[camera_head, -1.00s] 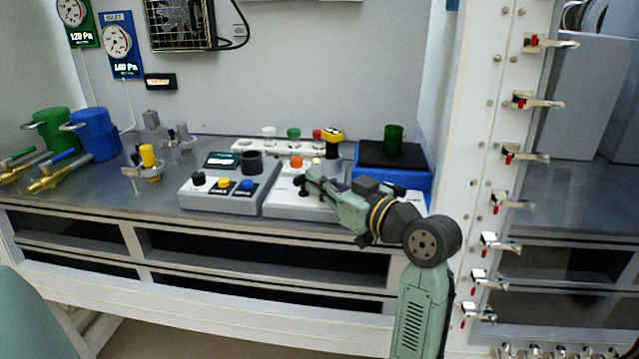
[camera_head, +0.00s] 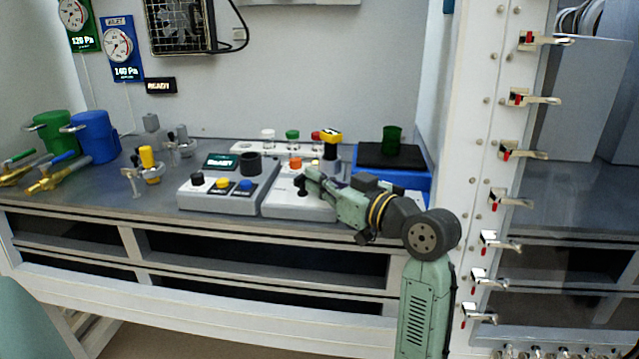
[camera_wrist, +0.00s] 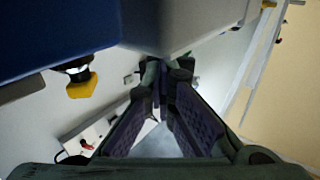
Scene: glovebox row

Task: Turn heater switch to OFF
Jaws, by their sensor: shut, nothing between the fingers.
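A light grey control box (camera_head: 285,205) stands on the bench. It has an orange button (camera_head: 295,163) and a small black knob or switch (camera_head: 302,191) near its front. I cannot read a label that marks the heater switch. My gripper (camera_head: 309,180) is shut and empty, just above and beside this black control. I cannot tell whether they touch. In the wrist view the closed fingertips (camera_wrist: 167,70) point at a grey box surface (camera_wrist: 185,22), and the control itself is hidden.
A second box (camera_head: 215,200) with black, yellow and blue knobs stands left. A blue unit with a black top (camera_head: 370,154) carries a green beaker (camera_head: 391,139) behind my arm. Green (camera_head: 50,133) and blue (camera_head: 95,138) canisters stand at far left. A white post (camera_head: 470,150) rises right.

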